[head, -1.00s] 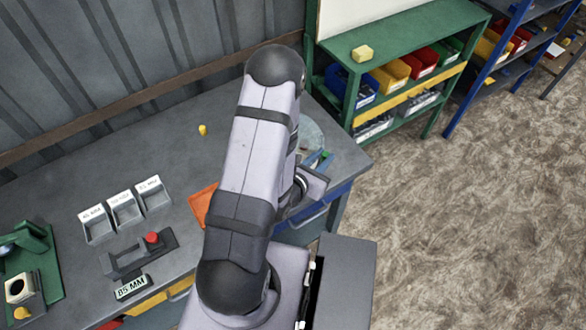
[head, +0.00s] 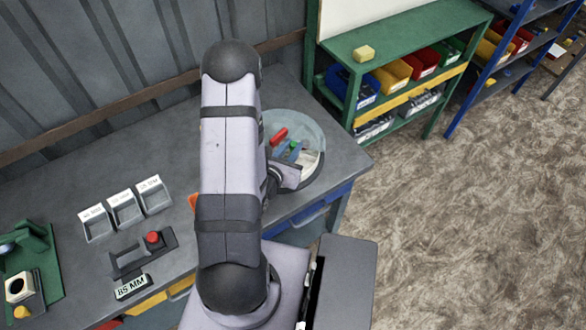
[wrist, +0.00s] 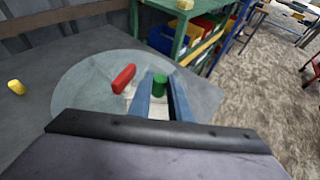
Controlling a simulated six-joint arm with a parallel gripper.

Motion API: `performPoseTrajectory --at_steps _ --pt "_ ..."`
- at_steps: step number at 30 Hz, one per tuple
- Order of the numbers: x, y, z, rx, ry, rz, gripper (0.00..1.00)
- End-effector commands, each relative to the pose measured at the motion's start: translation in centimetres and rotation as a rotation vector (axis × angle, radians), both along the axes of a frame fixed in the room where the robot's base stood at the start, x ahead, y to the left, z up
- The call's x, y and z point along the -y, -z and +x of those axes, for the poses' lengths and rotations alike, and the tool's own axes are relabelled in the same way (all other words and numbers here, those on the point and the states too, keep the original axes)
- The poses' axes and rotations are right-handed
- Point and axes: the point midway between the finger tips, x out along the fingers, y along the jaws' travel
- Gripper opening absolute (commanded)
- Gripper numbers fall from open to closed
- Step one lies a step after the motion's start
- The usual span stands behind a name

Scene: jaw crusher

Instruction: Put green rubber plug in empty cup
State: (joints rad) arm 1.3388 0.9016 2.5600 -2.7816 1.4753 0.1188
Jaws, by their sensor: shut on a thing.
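The green rubber plug (wrist: 160,86) is a small upright cylinder between the two blue fingers of my gripper (wrist: 160,95) in the wrist view. My gripper is shut on it, over the round pale disc (wrist: 75,85). In the head view the plug (head: 294,145) is a small green spot by the blue fingers, partly hidden. Three grey labelled cups stand in a row at the left: left cup (head: 97,228), middle cup (head: 128,214) and right cup (head: 157,203). All three look empty; their labels are too small to read.
A red piece (wrist: 123,78) lies beside the fingers over the disc. A yellow piece (wrist: 16,87) stands on the table to the left. A fixture with a red knob (head: 152,237) is in front of the cups. My arm hides the middle of the table in the head view.

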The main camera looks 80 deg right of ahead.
Motion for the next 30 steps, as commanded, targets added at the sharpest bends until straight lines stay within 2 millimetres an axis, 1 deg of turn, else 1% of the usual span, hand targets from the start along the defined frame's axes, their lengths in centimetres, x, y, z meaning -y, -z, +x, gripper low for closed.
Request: performPoseTrajectory --at_steps 12,24,26,30 --pt "0.0 5.4 0.0 0.000 0.000 0.000 0.00" --pt "0.0 6.2 0.0 0.000 0.000 0.000 0.00" --pt "0.0 6.5 0.0 0.000 0.000 0.000 0.00" --pt "0.0 7.7 0.0 -0.001 0.000 0.002 0.00"
